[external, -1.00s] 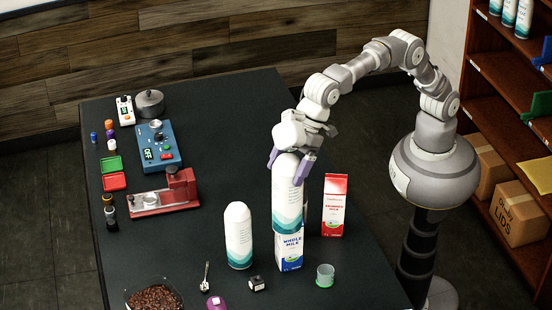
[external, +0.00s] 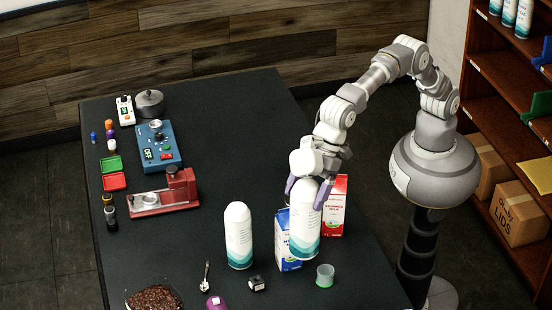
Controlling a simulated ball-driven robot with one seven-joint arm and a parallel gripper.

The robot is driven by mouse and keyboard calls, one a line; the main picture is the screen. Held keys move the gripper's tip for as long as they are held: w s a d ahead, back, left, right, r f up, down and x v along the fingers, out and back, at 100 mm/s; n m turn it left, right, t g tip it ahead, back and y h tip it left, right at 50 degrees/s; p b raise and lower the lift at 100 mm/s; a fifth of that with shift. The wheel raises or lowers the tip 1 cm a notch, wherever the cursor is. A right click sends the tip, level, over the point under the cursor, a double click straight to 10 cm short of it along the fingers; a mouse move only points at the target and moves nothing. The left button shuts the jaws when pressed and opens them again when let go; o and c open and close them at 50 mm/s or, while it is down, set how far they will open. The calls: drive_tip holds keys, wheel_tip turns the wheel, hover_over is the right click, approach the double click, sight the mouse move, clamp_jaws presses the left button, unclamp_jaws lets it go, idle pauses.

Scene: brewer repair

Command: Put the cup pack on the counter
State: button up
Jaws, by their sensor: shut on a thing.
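My gripper (external: 306,188) is shut on the top of a cup pack (external: 306,228), a white rounded cylinder with a teal wave pattern at its lower end. The held pack is near upright, with a slight tilt. A second, similar pack (external: 238,236) stands upright on the dark counter (external: 235,130), left of the cartons.
A small clear cup with a green base (external: 325,275) stands just below the held pack. A small black box (external: 257,284), a spoon (external: 205,275) and coffee beans (external: 155,299) lie along the front. The counter's middle is clear; devices line its left side.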

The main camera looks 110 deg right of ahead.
wheel_tip(320, 180, down, 25)
idle(0.7)
drive_tip(key=shift+r, duration=0.1)
drive_tip(key=shift+b, duration=0.4)
drive_tip(key=o, duration=1.6)
